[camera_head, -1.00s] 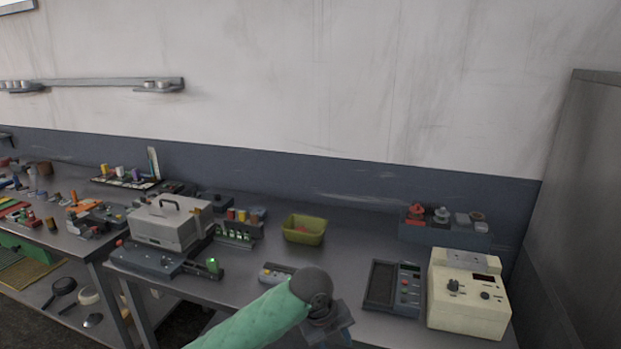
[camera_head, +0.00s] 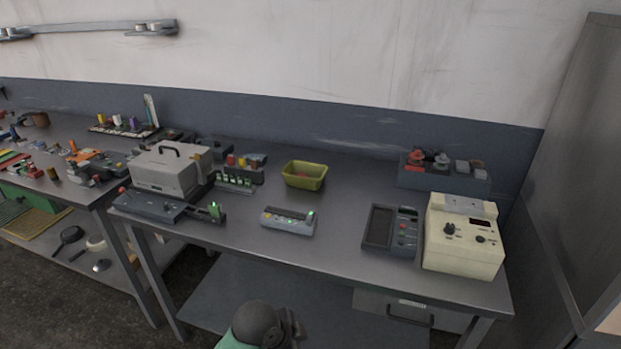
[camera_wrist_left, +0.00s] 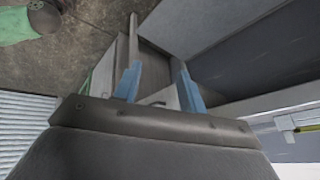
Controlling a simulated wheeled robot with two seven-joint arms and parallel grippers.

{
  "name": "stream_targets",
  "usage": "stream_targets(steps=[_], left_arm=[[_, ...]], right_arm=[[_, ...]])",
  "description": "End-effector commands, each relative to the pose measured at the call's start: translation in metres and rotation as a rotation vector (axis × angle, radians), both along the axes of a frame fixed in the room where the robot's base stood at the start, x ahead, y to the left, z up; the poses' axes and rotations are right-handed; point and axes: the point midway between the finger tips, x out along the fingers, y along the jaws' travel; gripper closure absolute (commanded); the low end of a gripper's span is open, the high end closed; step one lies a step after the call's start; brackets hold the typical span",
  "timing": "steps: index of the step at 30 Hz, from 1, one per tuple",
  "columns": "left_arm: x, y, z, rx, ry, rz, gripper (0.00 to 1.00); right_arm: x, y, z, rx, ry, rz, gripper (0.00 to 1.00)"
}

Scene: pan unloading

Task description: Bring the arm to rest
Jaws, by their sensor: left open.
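My left arm ends in a dark wrist joint at the bottom middle of the head view, in front of the right-hand table. My left gripper (camera_wrist_left: 158,82) shows in the left wrist view. Its two blue-tipped fingers stand apart with nothing held between them. In the head view its fingers are mostly hidden or cut off at the bottom edge. My right gripper cannot be made out in either view.
The grey table (camera_head: 340,240) carries a yellow-green bin (camera_head: 304,176), a small button panel (camera_head: 288,221), a cream instrument box (camera_head: 464,236) and a grey case (camera_head: 165,172). A black pan (camera_head: 71,235) lies on the left table's lower shelf. Bare floor shows at lower left.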

Motion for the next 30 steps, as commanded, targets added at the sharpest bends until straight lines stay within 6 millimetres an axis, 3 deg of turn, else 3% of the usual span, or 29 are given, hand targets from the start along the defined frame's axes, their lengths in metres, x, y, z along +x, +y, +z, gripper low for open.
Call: stream_targets(steps=[18, 30], left_arm=[[-0.11, 0.13, -0.055, -0.04, 0.208, 0.847, 0.59], [-0.152, 0.175, -0.065, -0.019, 0.237, 1.097, 0.59]], right_arm=[[0.0, 0.0, 0.0, 0.0, 0.0, 0.0, 0.41], [0.0, 0.0, 0.0, 0.0, 0.0, 0.0, 0.41]])
